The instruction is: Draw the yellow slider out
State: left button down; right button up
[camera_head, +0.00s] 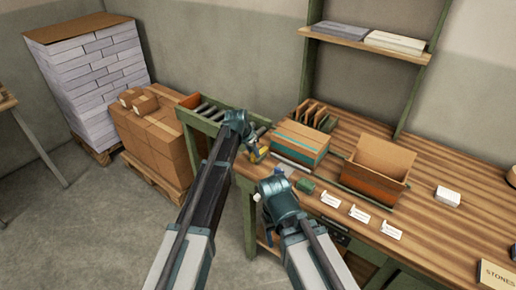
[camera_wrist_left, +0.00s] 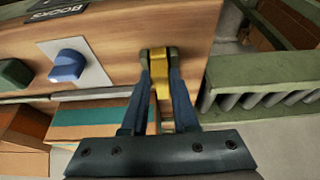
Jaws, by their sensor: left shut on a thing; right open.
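The yellow slider (camera_wrist_left: 159,84) is between the fingers of my left gripper (camera_wrist_left: 160,62) in the left wrist view. The fingers are shut on it at the edge of the wooden table. In the head view the yellow slider (camera_head: 258,154) shows just beside my left gripper (camera_head: 253,147), at the table's left end. How far it is drawn out I cannot tell. My right gripper (camera_head: 267,191) is open, lower in the head view, near the front edge of the table. Nothing shows between its fingers.
A blue knob (camera_wrist_left: 68,66) on a pale plate and a dark green block (camera_wrist_left: 14,74) sit near the slider. A striped box (camera_head: 301,143) and an open carton (camera_head: 378,165) stand on the table. A roller conveyor (camera_head: 207,112) adjoins its left end. White cards (camera_head: 359,213) lie in front.

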pick_arm(q)
jog(key=shift+s+a, duration=0.6)
jog(key=shift+s, duration=0.3)
jog(key=c, duration=0.7)
grip_release()
jog(key=shift+r, duration=0.1)
jog(key=shift+s+a+r+p, duration=0.1)
jog(key=shift+r+p, duration=0.4)
jog(key=shift+p, duration=0.15)
jog(key=p+v, duration=1.1)
jog(key=v, duration=0.1)
jog(key=shift+a+r, duration=0.1)
jog(key=shift+r, duration=0.15)
